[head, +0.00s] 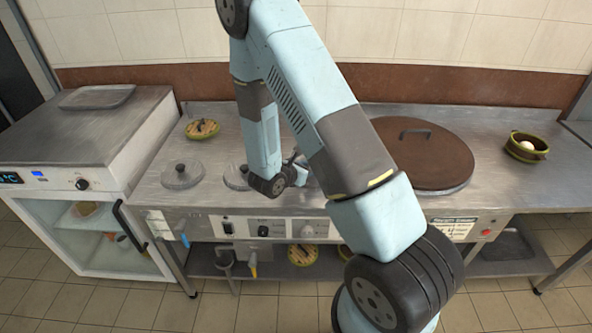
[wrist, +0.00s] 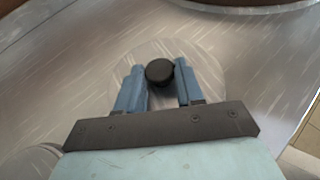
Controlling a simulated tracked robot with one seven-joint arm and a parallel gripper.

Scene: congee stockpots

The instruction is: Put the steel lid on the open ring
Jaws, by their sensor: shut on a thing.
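My gripper (wrist: 160,78) is shut on the black knob of a steel lid (wrist: 208,76), with one finger on each side of the knob. The pale round lid lies below the fingers; I cannot tell whether it touches the counter. In the head view my gripper (head: 301,172) is over the middle of the steel counter, mostly behind my arm, and the held lid is largely hidden. Another steel lid (head: 182,175) with a knob sits at the counter's left. A further round steel piece (head: 235,178) is partly covered by my wrist. I cannot make out an open ring.
A large brown round cover (head: 425,150) with a handle lies at the right. A green pot (head: 527,147) stands beyond it. A small yellow-topped pot (head: 201,129) is at the back left. A fridge unit (head: 90,140) adjoins the counter's left end.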

